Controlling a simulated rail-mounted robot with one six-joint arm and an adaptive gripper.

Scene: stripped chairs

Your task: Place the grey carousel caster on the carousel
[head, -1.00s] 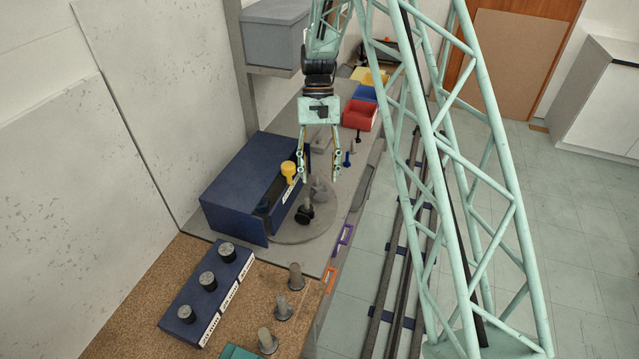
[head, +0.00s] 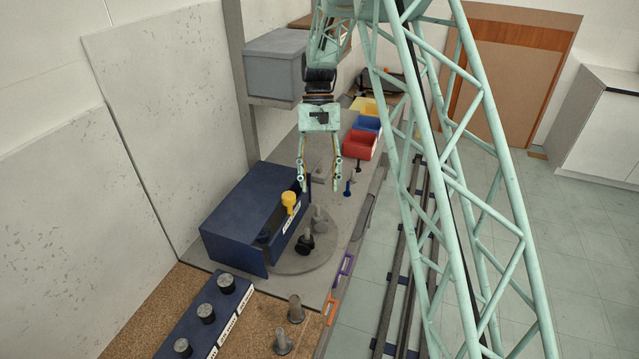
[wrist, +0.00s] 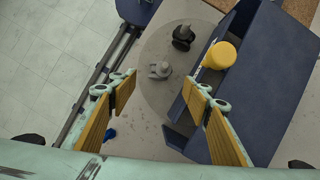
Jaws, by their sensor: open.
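The carousel (head: 300,265) is a round grey disc on the bench, partly under a dark blue open-fronted housing (head: 235,215). The grey caster (head: 320,218) stands on the disc toward its far side; it also shows in the wrist view (wrist: 160,70). A caster with black wheels (head: 305,243) stands on the near part of the disc, and a yellow caster (head: 289,202) shows at the housing's opening. My gripper (head: 319,188) is open and empty, beyond and above the disc. In the wrist view its fingers (wrist: 164,84) are wide apart, with the grey caster visible between them.
Small blue (head: 348,187) and black (head: 358,166) pieces stand on the bench right of my gripper. Red (head: 360,145), blue (head: 369,124) and yellow (head: 364,105) bins stand behind. Grey pegs (head: 294,308) and a blue block with knobs (head: 206,313) are nearer.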

